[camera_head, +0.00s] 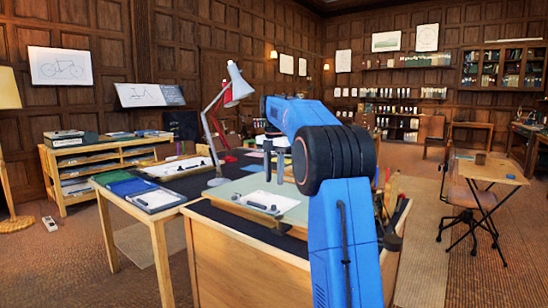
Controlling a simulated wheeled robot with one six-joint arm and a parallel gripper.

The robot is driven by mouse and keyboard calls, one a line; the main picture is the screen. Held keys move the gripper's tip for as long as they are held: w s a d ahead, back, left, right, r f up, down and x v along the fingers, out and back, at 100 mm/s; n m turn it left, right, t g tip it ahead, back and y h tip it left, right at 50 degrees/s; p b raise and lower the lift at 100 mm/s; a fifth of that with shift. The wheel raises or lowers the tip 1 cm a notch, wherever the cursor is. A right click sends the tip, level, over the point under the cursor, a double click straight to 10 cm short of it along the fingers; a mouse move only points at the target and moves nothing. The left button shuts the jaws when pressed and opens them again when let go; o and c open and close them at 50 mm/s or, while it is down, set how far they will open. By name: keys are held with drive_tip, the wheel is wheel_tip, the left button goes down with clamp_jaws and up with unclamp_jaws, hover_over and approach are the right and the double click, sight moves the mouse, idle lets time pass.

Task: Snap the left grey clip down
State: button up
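A pale green board (232,190) lies on the near desk with a white sheet (262,198) on it. Small dark or grey pieces (262,206) show along the sheet's near edge. They are too small for me to tell which is the left grey clip, or whether it is up or down. My gripper (274,163) hangs from my blue arm above the far part of the board. Its two grey fingers look apart, with nothing visible between them. My arm hides the board's right side.
A red and white desk lamp (227,90) stands left of my gripper. A blue folder (133,186) and a clipboard (157,200) lie on the left table, with a white tray (176,166) behind. Open floor lies right, before a chair (478,195) and small table (490,170).

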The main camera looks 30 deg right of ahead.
wheel_tip(320, 180, up, 8)
idle(0.4)
drive_tip(key=shift+s+a, duration=0.1)
drive_tip(key=shift+a, duration=0.05)
drive_tip(key=s+a+f+m+t, duration=0.1)
drive_tip(key=s+a+f+m, duration=0.4)
drive_tip(key=s+a, duration=0.5)
drive_tip(key=s+a+f+m+t, duration=0.2)
drive_tip(key=s+a+m, duration=0.45)
drive_tip(key=s, duration=0.45)
drive_tip(key=s+a+f+m+t, duration=0.1)
drive_tip(key=s+a+f+m, duration=0.3)
drive_tip(key=s+f, duration=0.6)
drive_tip(key=s+a+f+m, duration=0.4)
drive_tip(key=s+f+m, duration=0.2)
drive_tip(key=s+f, duration=0.5)
drive_tip(key=shift+f+t, duration=0.25)
drive_tip(key=shift+t, duration=0.15)
